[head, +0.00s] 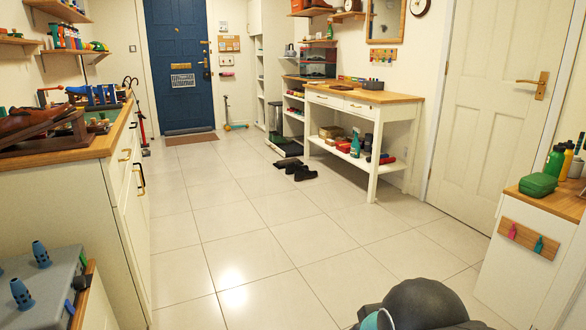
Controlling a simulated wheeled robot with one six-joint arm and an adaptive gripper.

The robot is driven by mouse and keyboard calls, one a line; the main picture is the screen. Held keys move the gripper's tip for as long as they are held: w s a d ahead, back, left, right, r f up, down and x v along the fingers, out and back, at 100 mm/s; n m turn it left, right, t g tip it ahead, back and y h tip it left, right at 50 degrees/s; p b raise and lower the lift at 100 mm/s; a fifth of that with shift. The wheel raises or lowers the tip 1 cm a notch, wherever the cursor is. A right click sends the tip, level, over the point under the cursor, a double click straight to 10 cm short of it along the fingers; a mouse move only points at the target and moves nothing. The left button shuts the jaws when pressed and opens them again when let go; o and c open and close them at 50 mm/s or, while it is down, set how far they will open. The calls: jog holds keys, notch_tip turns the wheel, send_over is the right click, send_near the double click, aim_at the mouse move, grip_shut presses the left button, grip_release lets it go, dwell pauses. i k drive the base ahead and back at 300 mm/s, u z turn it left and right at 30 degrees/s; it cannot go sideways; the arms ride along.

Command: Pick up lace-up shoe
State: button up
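No shoe in view shows laces clearly, so I cannot tell which is the lace-up shoe. Small dark shoes (298,171) rest on the tiled floor near the console table, by the far right wall. A brown, shoe-like leather item (28,121) sits on a wooden stand on the left cabinet's top, cut by the left picture edge. My gripper is out of view.
The tiled floor (225,225) is clear through the middle. The left cabinet (65,195) and the console table (372,140) flank it. A white cabinet (525,265) with a green case (537,184) stands at right. A blue door (180,55) is at the back.

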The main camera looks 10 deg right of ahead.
aim_at(304, 173)
jog(key=z, duration=0.15)
jog(key=i, duration=6.5)
jog(key=u, duration=0.05)
